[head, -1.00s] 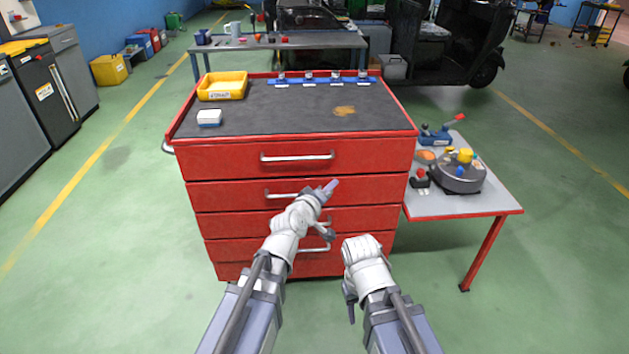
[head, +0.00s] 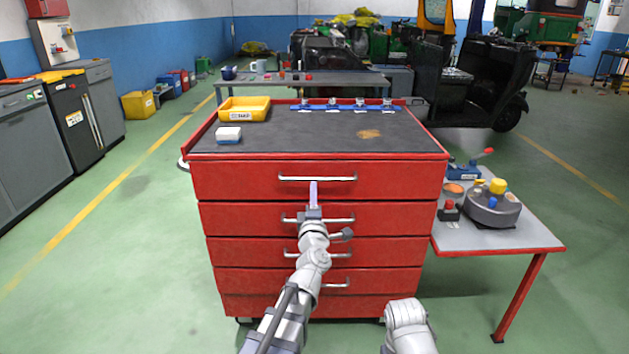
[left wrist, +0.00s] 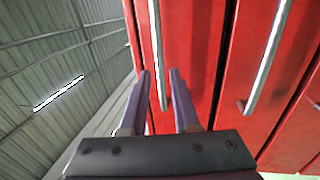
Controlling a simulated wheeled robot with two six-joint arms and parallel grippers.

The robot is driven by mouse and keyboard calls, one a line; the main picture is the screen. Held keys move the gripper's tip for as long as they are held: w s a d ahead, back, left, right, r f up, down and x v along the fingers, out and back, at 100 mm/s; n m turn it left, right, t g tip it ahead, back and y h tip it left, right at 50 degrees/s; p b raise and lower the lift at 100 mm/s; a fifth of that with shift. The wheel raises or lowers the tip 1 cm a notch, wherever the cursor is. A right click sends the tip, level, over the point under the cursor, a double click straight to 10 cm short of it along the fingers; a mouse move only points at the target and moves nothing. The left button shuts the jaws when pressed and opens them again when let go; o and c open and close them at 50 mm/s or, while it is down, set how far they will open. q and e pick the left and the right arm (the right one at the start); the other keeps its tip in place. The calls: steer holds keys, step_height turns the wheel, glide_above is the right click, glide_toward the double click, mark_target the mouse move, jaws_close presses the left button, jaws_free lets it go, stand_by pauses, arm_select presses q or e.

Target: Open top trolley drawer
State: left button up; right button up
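The red trolley (head: 226,180) stands in front of me. Its top drawer front looks flush with the cabinet, and the drawer has a silver bar handle (head: 340,179). My left gripper (head: 314,188) points up at this handle from just below. In the left wrist view, its two fingers (left wrist: 160,72) are apart, with the handle (left wrist: 156,35) showing between the fingertips. I cannot tell whether they touch it. A lower drawer's handle (left wrist: 268,60) lies to the right in that view. Only part of my right arm shows at the bottom of the head view; its gripper is hidden.
A yellow bin (head: 262,103), a white-and-blue block (head: 228,134) and a blue rail (head: 345,109) lie on the trolley top. A side table (head: 520,238) with a round grey device (head: 497,210) stands at the right. The floor left of the trolley is clear.

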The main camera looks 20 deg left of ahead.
mark_target(313, 179)
arm_select(q)
steer(key=p+x, duration=0.1)
steer(key=x, duration=0.5)
steer(key=shift+w, duration=0.2)
steer(key=shift+s, duration=0.1)
jaws_close()
stand_by(1.0)
